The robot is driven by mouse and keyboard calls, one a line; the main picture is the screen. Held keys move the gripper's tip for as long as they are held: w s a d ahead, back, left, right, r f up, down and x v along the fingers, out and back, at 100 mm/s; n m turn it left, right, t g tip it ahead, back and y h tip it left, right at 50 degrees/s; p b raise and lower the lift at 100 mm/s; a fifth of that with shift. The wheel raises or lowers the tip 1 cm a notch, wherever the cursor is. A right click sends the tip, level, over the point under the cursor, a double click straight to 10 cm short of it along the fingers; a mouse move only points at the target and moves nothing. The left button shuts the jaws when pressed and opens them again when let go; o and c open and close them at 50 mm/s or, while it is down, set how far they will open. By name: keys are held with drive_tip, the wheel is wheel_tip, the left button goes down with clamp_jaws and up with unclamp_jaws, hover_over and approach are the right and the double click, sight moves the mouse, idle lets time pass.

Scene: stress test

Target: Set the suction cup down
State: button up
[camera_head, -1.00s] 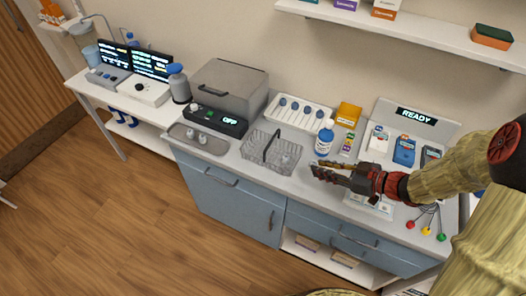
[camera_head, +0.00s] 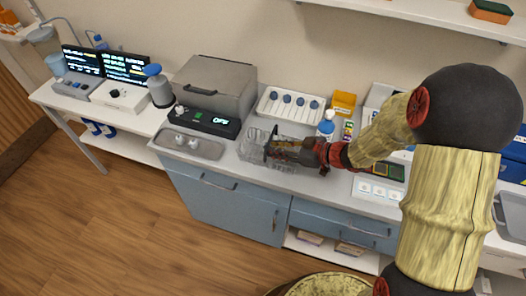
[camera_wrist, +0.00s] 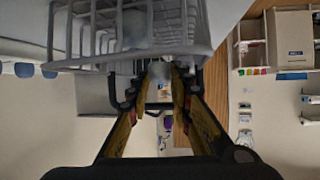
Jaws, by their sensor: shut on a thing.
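My gripper (camera_head: 274,148) is over the wire basket (camera_head: 250,150) on the counter, close to its black handle. In the wrist view the fingers (camera_wrist: 160,72) close in on a small pale grey thing, which I take to be the suction cup (camera_wrist: 160,70). Its shape is mostly hidden between the fingers. The wire basket's bars (camera_wrist: 85,35) fill the upper left of the wrist view, right beside the fingers. I cannot tell whether the held thing touches the basket.
A grey tray (camera_head: 210,150) with small pieces lies left of the basket. Behind are a grey lidded machine (camera_head: 215,85), a white rack (camera_head: 290,108) with blue-topped pieces, and a blue-and-white bottle (camera_head: 326,126). The counter's front edge is close.

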drive_tip(key=shift+b+x, duration=0.45)
drive_tip(key=shift+x, duration=1.05)
drive_tip(key=shift+w+a+f+b, duration=0.35)
drive_tip(key=shift+a+f, duration=0.1)
drive_tip(key=shift+f, duration=0.1)
drive_tip(key=shift+w+a+f+b, duration=0.2)
drive_tip(key=shift+a+f+b, duration=0.15)
drive_tip(key=shift+a+f, duration=0.2)
drive_tip(key=shift+r, duration=0.15)
drive_tip(key=o, duration=0.6)
drive_tip(key=shift+o, duration=0.2)
drive_tip(key=shift+s+d+r, duration=0.1)
drive_tip(key=shift+d+r, duration=0.05)
drive_tip(key=shift+d, duration=0.1)
drive_tip(key=p+v, duration=0.5)
drive_tip(key=v, duration=0.6)
drive_tip(key=shift+s+d, duration=0.2)
drive_tip(key=shift+d, duration=0.05)
